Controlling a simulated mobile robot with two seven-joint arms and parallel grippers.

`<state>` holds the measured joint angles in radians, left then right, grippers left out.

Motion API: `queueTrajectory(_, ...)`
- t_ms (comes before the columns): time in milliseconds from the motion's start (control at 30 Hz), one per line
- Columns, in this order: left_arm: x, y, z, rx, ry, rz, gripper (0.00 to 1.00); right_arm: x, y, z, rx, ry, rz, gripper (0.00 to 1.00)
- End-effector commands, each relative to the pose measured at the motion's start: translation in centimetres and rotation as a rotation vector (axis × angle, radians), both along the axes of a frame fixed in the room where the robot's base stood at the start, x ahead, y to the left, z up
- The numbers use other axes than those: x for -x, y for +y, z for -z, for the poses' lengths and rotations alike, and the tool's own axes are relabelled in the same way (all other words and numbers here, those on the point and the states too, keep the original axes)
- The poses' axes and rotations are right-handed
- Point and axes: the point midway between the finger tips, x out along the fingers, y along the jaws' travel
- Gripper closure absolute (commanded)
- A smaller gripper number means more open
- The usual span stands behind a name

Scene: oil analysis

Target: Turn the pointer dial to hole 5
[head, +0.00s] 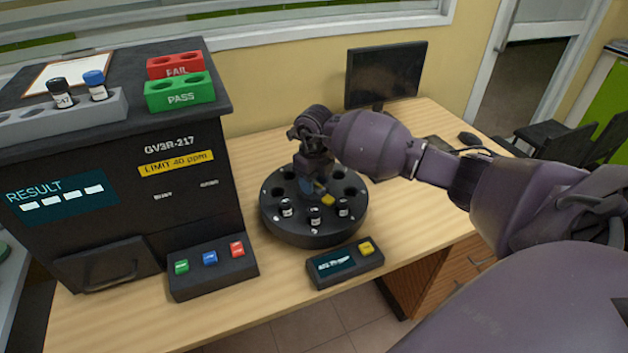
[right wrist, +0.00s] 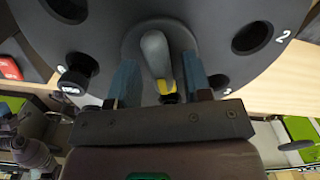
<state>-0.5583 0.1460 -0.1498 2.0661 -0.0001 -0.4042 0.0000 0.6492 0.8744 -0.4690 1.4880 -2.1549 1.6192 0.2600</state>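The round dark carousel (head: 315,234) stands on the table, with holes around its rim and three black-capped vials in the front ones. The pointer dial is a grey knob at its centre with a yellow tip (head: 328,201), which lies toward the front right; the knob (right wrist: 155,55) also shows in the right wrist view. My right gripper (head: 314,186) is down over the knob. In the right wrist view its blue fingers (right wrist: 160,82) stand on both sides of the knob with visible gaps. The number 2 shows beside one hole; hole 5 cannot be made out. My left gripper is out of view.
A black analyser (head: 190,185) with a button panel (head: 212,272) stands at the left. A small display box (head: 345,263) with a yellow button sits in front of the carousel. A monitor (head: 386,73) is behind. Bare table lies at the front left.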

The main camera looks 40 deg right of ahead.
Motion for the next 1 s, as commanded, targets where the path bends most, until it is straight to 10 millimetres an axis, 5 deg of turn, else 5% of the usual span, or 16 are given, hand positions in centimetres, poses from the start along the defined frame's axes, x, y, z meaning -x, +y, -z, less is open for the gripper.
queueTrajectory(300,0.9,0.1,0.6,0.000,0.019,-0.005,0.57,0.0,0.0,0.0,0.000,0.000,0.000,1.00)
queueTrajectory(667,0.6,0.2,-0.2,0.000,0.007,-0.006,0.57,0.0,0.0,-0.3,0.001,-0.002,0.077,1.00)
queueTrajectory(1000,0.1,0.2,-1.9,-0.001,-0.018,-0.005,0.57,-0.1,0.0,-0.6,-0.001,-0.005,0.337,1.00)
